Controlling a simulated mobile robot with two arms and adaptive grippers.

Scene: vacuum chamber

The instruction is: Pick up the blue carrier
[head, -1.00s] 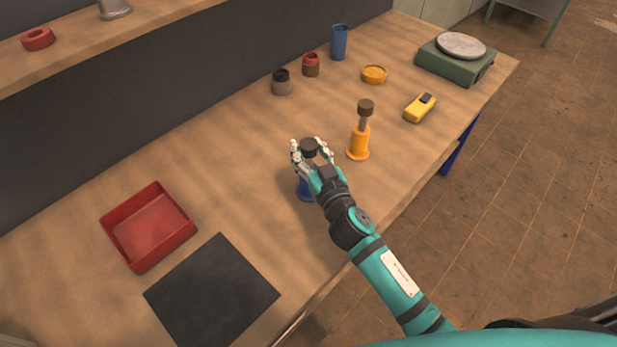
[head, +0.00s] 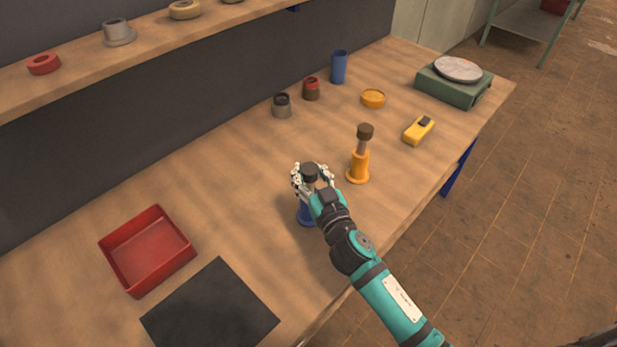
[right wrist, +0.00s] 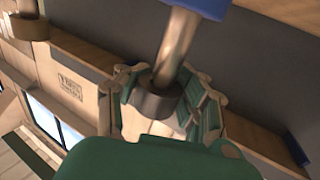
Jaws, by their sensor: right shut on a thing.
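The blue carrier (head: 305,215) stands upright on the workbench, with a blue base and a dark knob on top. My right gripper (head: 312,173) is shut on it near the knob and hides its middle part. In the right wrist view the carrier's metal rod (right wrist: 177,45) and dark knob lie between the fingers (right wrist: 168,103), with a bit of the blue part at the top edge. The base seems to rest on the bench; the exact finger contact is partly hidden. My left gripper is not in view.
An orange carrier (head: 358,167) stands close by to the right. A red tray (head: 147,251) and a dark mat (head: 210,308) lie to the left. A yellow device (head: 418,131), a scale (head: 452,85) and small containers stand farther back. Bench between tray and containers is clear.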

